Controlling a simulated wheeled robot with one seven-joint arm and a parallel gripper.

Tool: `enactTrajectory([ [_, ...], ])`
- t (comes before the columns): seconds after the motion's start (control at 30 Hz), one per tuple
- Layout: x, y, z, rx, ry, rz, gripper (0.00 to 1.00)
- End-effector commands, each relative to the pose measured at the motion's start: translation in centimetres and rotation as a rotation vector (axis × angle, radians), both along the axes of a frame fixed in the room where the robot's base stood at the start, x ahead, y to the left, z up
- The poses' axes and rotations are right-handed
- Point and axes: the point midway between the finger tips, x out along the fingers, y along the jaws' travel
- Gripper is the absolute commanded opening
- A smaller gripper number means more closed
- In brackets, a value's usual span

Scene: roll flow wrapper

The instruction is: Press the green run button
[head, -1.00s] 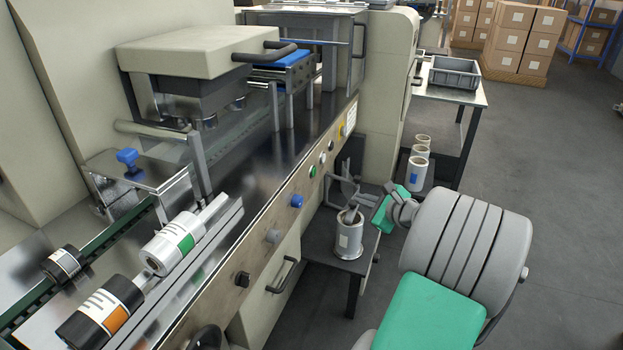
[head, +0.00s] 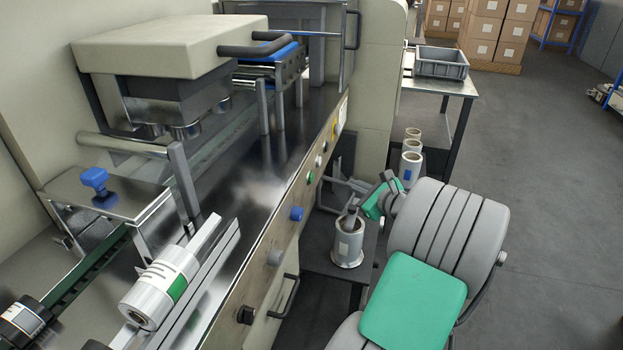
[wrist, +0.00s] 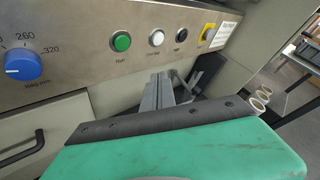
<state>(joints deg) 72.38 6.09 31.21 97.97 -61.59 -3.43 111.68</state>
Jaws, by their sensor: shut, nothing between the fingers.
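The green run button (head: 310,177) is a small round button on the metal control panel along the machine's front. In the wrist view the green button (wrist: 121,42) has a metal rim and a "Run" label below it. My gripper (head: 331,184) is shut and empty, just right of and below the button in the head view. In the wrist view my gripper's fingers (wrist: 158,85) point toward the panel, below and to the right of the green button, apart from it. The green pad of my arm fills the lower part of that view.
A low stand with a roll (head: 348,240) is below my gripper.

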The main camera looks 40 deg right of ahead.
Motion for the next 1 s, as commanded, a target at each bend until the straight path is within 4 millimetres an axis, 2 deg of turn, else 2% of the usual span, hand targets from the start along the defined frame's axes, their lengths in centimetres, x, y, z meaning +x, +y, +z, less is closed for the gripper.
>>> enactTrajectory([
  [0.37,4.3,3.5,-0.2,-0.002,-0.001,0.005,0.0],
  [0.5,5.6,4.4,0.3,0.0,0.0,0.004,0.0],
  [0.7,6.4,5.0,0.0,-0.001,0.0,0.002,0.0],
  [1.0,6.4,4.9,0.0,-0.001,0.001,0.001,0.0],
])
